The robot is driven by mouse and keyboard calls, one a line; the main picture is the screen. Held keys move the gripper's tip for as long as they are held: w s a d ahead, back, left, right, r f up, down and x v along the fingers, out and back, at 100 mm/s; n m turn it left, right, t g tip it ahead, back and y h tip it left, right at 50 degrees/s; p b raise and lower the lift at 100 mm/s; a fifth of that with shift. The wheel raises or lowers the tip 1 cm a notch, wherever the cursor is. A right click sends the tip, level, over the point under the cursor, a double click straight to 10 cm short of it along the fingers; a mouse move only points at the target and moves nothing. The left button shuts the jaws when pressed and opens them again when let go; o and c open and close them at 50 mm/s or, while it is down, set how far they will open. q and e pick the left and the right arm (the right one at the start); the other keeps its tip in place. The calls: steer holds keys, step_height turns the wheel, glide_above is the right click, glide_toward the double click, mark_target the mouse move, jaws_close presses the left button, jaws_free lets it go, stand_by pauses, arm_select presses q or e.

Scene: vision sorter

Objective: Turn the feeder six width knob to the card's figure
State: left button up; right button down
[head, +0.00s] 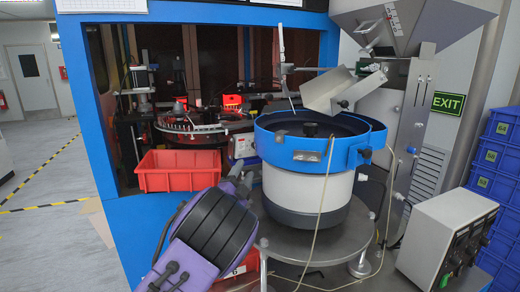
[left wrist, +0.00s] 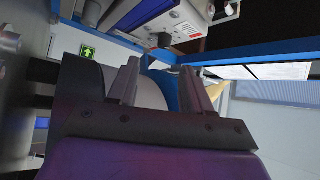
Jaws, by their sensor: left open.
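My left gripper (head: 249,207) is purple with dark fingers and stands in front of the white and blue bowl feeder (head: 305,190). It is open and empty. In the left wrist view, its two fingers (left wrist: 158,80) stand apart, with the feeder's white and blue side behind them. A small pale controller box (head: 243,145) sits between the red bin and the bowl. A box with a dark knob (left wrist: 165,40) and small labels is at the top of the left wrist view, beyond the fingertips. I cannot read a feeder number, knob setting or card figure.
A red bin (head: 178,171) stands on the blue frame's ledge. A grey control box (head: 446,238) with several dark knobs stands at the right, near stacked blue crates (head: 492,155). A thin pale cable (head: 322,200) hangs before the bowl. A tilted metal chute (head: 328,92) overhangs it.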

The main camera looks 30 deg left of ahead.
arm_select(q)
steer(key=p+x, duration=0.3)
steer(key=x, duration=0.6)
steer(key=shift+r, duration=0.45)
steer(key=shift+w, duration=0.1)
jaws_close()
